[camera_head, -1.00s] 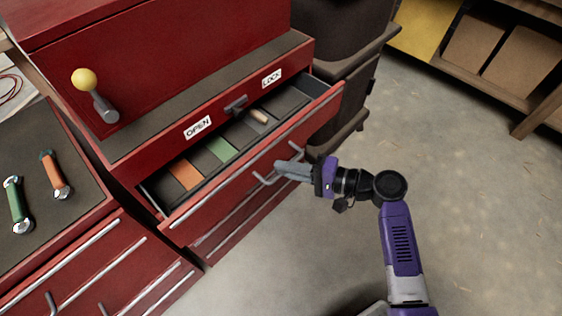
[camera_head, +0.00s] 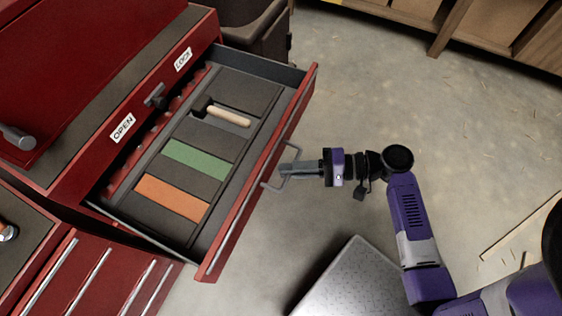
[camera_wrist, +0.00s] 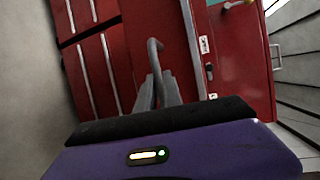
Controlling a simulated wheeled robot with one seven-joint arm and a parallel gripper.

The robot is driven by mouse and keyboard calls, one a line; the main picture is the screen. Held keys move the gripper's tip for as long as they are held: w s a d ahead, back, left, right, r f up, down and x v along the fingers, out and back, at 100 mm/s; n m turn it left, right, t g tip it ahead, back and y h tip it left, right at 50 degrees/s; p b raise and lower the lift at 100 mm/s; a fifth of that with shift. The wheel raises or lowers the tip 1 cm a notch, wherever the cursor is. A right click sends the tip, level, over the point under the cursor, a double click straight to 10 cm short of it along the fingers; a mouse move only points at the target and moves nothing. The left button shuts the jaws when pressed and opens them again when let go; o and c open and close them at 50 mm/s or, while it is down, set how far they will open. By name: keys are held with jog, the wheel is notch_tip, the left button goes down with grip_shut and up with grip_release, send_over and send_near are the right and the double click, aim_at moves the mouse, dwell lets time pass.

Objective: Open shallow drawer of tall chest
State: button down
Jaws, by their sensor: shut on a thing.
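The shallow drawer (camera_head: 226,217) of the red tall chest (camera_head: 48,165) stands far out, its tray showing an orange section (camera_head: 172,196), a green section (camera_head: 196,159) and a wooden-handled tool (camera_head: 228,115). My gripper (camera_head: 284,170) is at the grey bar handle (camera_head: 290,150) on the drawer front, with its fingers shut on it. The wrist view shows the handle (camera_wrist: 154,62) running between the two fingertips (camera_wrist: 160,88). A small grey latch (camera_head: 156,98) sits between the OPEN label (camera_head: 122,128) and the LOCK label (camera_head: 183,59).
A lower red cabinet with long drawer pulls (camera_head: 85,280) stands at the lower left. A dark bin (camera_head: 255,30) is beside the chest at the back. Wooden shelving (camera_head: 480,30) lines the back right. Open concrete floor (camera_head: 400,110) lies right of the drawer.

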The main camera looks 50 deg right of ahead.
jog(key=shift+s+d, duration=0.1)
jog(key=shift+s, duration=0.05)
jog(key=c, duration=1.5)
grip_release()
jog(key=v, duration=0.7)
jog(key=shift+s+d+b, duration=0.25)
jog(key=shift+s+b, duration=0.05)
jog(key=shift+b, duration=0.05)
